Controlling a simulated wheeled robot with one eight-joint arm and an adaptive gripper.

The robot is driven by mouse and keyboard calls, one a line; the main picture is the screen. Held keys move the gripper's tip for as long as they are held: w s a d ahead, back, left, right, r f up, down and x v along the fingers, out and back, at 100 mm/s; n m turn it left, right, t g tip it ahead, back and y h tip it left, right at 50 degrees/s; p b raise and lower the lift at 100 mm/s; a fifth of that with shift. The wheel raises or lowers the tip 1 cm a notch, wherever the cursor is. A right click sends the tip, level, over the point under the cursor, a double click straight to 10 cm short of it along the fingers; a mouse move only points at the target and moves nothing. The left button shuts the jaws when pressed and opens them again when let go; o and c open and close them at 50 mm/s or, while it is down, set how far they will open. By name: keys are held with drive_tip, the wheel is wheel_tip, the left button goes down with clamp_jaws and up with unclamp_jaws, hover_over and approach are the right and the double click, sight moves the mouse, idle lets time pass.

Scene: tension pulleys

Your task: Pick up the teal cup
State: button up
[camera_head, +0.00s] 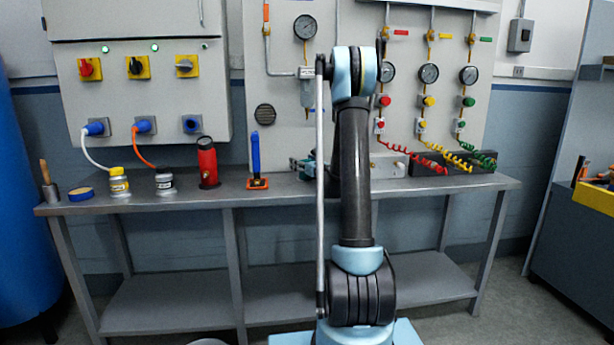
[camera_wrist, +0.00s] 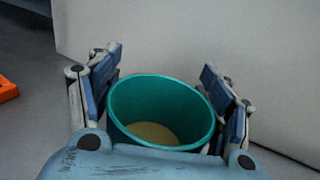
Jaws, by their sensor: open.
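The teal cup (camera_wrist: 122,100) shows close up in the wrist view, open side toward the camera, with a tan patch at its bottom inside. My gripper (camera_wrist: 162,82) is open, with one blue-padded finger to the left of the cup and one to the right. The cup lies between the fingers; I cannot tell whether either finger touches it. In the head view my gripper is mostly hidden behind my arm, low over the bench. The cup is hidden there too.
The grey bench (camera_head: 278,190) holds a blue-handled orange tool (camera_head: 256,163), a red cylinder (camera_head: 207,163) and two small jars to the left. A dark box (camera_head: 460,163) under coiled hoses stands to the right. A pale panel (camera_wrist: 220,35) rises close behind the cup.

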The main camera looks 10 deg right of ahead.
drive_tip(key=c, duration=1.1)
drive_tip(key=shift+r, duration=0.1)
wheel_tip(320, 180, up, 10)
drive_tip(key=shift+f, duration=0.1)
drive_tip(key=shift+c, duration=0.3)
